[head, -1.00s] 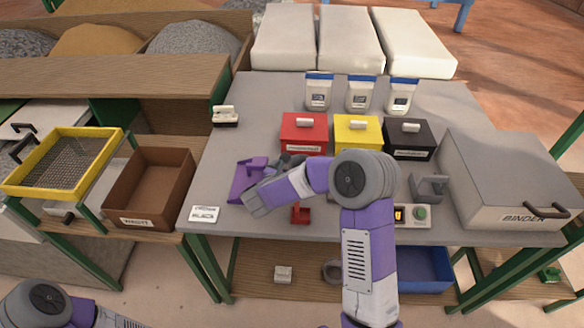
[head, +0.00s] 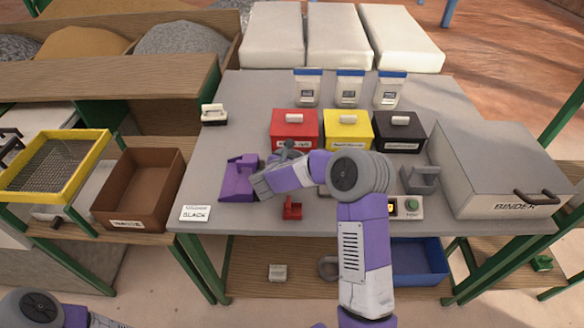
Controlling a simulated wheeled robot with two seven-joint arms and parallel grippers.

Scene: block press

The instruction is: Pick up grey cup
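A grey cup-like piece with an upright side (head: 420,180) stands on the table to the right of my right forearm, and nothing holds it. My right arm reaches up from the bottom and bends left over the table. Its grey wrist and gripper end (head: 264,182) is beside the purple scoop-like cup (head: 237,181); I cannot tell whether they touch. The fingertips are hidden, so I cannot see whether they are open or shut. A small red cup (head: 292,208) stands below my forearm. Only part of my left arm shows at bottom left; its gripper is out of view.
Red (head: 295,129), yellow (head: 347,130) and black (head: 400,131) lidded boxes stand behind my forearm, with several blue-lidded jars beyond. A large BINDER box (head: 500,170) is at right. A button panel (head: 406,207) and a card reading BLACK (head: 195,213) lie near the front edge.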

